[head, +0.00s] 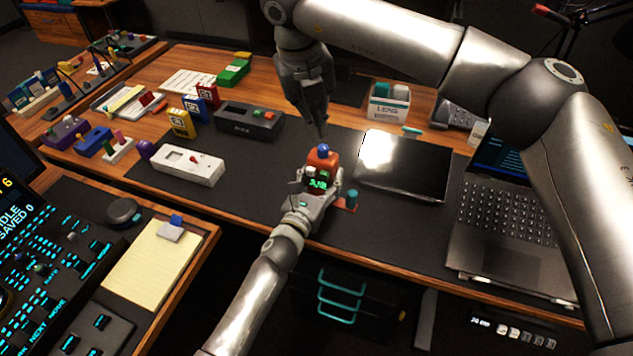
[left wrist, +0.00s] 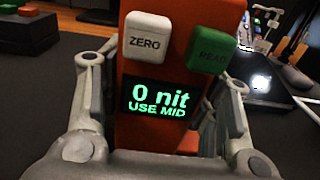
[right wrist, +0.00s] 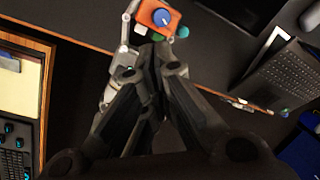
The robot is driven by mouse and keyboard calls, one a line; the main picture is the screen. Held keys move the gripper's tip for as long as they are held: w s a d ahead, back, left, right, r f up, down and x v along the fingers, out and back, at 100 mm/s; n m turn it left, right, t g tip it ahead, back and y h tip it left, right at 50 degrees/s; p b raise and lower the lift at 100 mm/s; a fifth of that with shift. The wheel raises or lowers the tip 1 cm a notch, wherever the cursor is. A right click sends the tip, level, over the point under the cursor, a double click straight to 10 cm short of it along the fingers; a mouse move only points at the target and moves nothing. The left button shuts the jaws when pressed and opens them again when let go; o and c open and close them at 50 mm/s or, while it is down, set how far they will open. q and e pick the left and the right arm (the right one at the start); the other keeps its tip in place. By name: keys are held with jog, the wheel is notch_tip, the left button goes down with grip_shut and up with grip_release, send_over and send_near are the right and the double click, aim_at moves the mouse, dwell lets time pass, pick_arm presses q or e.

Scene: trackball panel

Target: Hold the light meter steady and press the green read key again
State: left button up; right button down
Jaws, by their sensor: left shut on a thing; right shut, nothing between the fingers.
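The light meter (head: 315,159) is orange with a blue knob on top, near the front edge of the dark desk mat. My left gripper (head: 321,178) is shut around its sides. In the left wrist view the light meter (left wrist: 150,90) has a white ZERO key (left wrist: 147,40), a green READ key (left wrist: 213,50) and a display (left wrist: 158,100) reading "0 nit USE MID". My right gripper (head: 322,133) is shut and empty, fingertips pointing down just above and behind the meter. In the right wrist view its tips (right wrist: 157,38) appear close to the meter (right wrist: 176,18), without clear contact.
A dark glossy tablet (head: 405,165) lies right of the meter, with a laptop (head: 510,210) beyond it. A white device (head: 187,165) and a dark box with coloured keys (head: 248,122) stand left. A small teal-topped peg (head: 351,197) stands beside the meter.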

aim_at(324, 175)
jog(key=s+f+m, duration=0.4)
jog(key=s+m, duration=0.1)
jog(key=m, duration=0.3)
jog(key=shift+a+f+t+y, duration=0.25)
jog(key=shift+t+y, duration=0.05)
jog(key=shift+t, duration=0.1)
jog(key=shift+f, duration=0.1)
jog(key=x, duration=0.9)
jog(key=shift+f, duration=0.45)
jog(key=shift+w, duration=0.15)
